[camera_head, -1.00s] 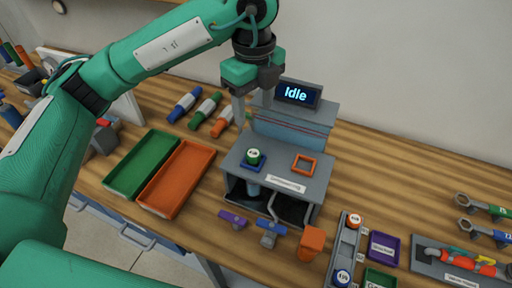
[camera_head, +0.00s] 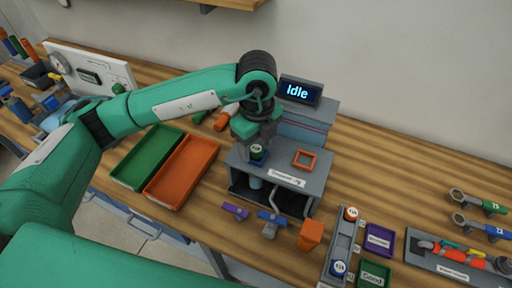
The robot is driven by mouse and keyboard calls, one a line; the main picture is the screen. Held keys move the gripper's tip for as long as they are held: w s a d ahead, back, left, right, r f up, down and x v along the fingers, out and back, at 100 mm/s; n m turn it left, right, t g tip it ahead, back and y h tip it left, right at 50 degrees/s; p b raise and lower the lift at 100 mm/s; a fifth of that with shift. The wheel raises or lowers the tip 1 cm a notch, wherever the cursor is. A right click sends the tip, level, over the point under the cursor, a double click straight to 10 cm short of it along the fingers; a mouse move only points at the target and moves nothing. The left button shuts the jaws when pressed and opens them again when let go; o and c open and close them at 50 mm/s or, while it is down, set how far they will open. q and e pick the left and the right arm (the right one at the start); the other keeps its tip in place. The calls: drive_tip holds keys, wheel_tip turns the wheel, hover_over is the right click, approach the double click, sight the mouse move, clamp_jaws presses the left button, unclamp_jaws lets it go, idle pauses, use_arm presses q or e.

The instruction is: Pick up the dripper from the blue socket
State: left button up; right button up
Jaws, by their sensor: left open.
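The dripper (camera_head: 257,153), green with a white top, sits upright in the blue socket (camera_head: 258,163) on the left of the grey skid's top. My left gripper (camera_head: 255,146) points down right over the dripper, open, with its fingers close around or beside it. The gripper hides part of the dripper and socket, and I cannot tell whether the fingers touch it. My right gripper is not in view.
An empty orange square socket (camera_head: 304,160) is to the right on the skid. The "Idle" display (camera_head: 300,91) stands behind. Green (camera_head: 147,157) and orange (camera_head: 183,172) trays lie left. A grey rack (camera_head: 343,246) with two drippers is at front right.

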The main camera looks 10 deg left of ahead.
use_arm(q)
drive_tip(key=shift+f, duration=0.3)
drive_tip(key=c, duration=1.1)
drive_tip(key=shift+r, duration=0.1)
